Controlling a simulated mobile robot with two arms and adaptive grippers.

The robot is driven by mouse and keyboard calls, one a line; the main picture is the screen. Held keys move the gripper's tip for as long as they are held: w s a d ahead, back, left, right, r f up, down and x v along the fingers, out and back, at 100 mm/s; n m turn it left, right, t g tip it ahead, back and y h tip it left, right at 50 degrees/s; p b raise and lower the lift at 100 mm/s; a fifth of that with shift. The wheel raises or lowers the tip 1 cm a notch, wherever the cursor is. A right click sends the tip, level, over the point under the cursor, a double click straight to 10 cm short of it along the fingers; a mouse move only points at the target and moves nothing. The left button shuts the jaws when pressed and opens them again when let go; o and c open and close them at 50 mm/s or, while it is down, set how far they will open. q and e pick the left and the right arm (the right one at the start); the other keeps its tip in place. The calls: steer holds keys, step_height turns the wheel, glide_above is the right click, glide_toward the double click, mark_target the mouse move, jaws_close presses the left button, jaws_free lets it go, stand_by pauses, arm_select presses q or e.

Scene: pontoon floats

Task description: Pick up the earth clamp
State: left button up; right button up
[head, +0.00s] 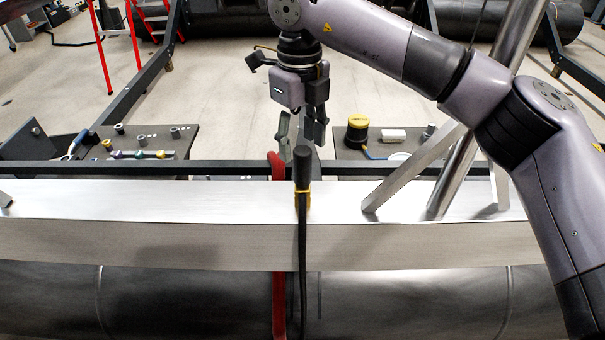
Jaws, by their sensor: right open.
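A black upright handle (302,168) with a yellow band at its foot stands at the far edge of the pale metal beam. A black cable runs down from it over the beam's front. I cannot tell for sure whether this is the earth clamp. My right gripper (301,134) hangs fingers down just above and beyond the handle's top. Its fingers are apart, with nothing seen between them. A red hose or cable (278,168) rises just left of the handle, close below the gripper's left finger. My left gripper is not in view.
The metal beam (130,205) lies above a dark float cylinder (190,300). A left shelf (182,145) holds several small fittings. A right shelf (345,151) holds a yellow-black spool (357,130) and a white block (393,135). Slanted metal struts (415,172) stand right of the gripper.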

mark_target(302, 165)
steer(key=shift+f, duration=0.55)
steer(key=shift+s+f+p, duration=0.1)
steer(key=shift+f+p, duration=0.2)
steer(key=shift+p, duration=0.2)
steer(key=f, duration=0.1)
steer(key=f+p, duration=0.2)
steer(key=shift+s+d+f, duration=0.1)
steer(key=shift+d+f, duration=0.15)
steer(key=shift+f, duration=0.55)
steer(key=shift+a, duration=0.1)
steer(key=shift+c, duration=0.6)
jaws_close()
steer(key=shift+r, duration=0.15)
